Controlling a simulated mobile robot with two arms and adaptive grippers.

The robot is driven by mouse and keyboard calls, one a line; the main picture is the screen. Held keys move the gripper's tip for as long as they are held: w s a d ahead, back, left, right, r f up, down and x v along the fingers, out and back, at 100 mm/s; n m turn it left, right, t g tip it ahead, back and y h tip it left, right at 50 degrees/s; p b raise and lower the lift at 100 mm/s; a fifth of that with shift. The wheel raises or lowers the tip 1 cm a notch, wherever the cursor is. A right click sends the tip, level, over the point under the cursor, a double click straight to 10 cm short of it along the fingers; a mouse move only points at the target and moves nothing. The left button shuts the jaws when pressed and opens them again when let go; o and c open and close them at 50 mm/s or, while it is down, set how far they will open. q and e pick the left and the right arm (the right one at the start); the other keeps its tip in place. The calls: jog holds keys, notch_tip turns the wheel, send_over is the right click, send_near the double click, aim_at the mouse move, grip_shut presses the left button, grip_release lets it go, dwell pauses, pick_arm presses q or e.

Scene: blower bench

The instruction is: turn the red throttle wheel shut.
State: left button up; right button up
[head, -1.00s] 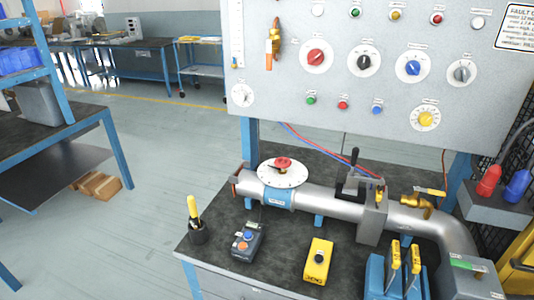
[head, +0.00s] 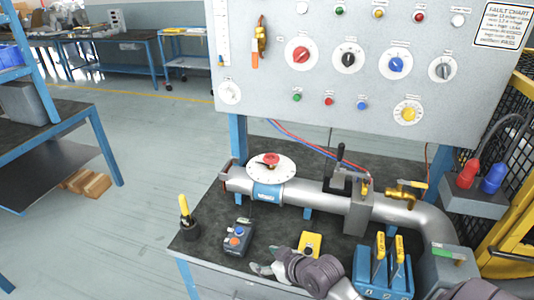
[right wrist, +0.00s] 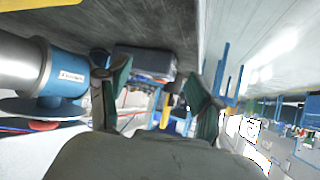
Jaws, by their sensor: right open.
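The red throttle wheel (head: 271,159) sits on a round white dial plate (head: 286,172) on top of the grey pipe, above a blue collar (head: 267,193). In the right wrist view the wheel (right wrist: 43,126) shows upside down at the left, beside the blue collar (right wrist: 66,75). My right gripper (head: 262,270) is over the bench's front part, in front of and below the wheel, apart from it. In the right wrist view its dark green fingers (right wrist: 157,97) are spread with nothing held between them. My left gripper is not in view.
A blue-grey button box (head: 237,236), a yellow box (head: 310,244) and a black cup with a yellow-handled tool (head: 188,220) stand near my right gripper. A black upright lever (head: 340,158) rises from the pipe. A blue rack (head: 383,275) stands at the front right.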

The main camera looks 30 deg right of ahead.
jog(key=w+d+r+m+t, duration=0.1)
jog(key=w+d+r+t, duration=0.3)
jog(key=w+d+r, duration=0.4)
jog(key=m+t+h, duration=0.2)
jog(key=t+h, duration=0.1)
send_near(267, 154)
jog(key=w, duration=0.6)
jog(key=w+b, duration=0.1)
jog(key=w, duration=0.2)
jog(key=shift+w+d+f, duration=0.15)
jog(key=shift+d+f, duration=0.2)
jog(key=shift+d, duration=0.05)
jog(key=shift+w, duration=0.65)
jog(key=shift+c, duration=0.2)
jog(key=c, duration=0.8)
jog(key=shift+w, duration=0.1)
jog(key=shift+c, duration=0.5)
jog(key=shift+f, duration=0.2)
jog(key=shift+c, duration=0.3)
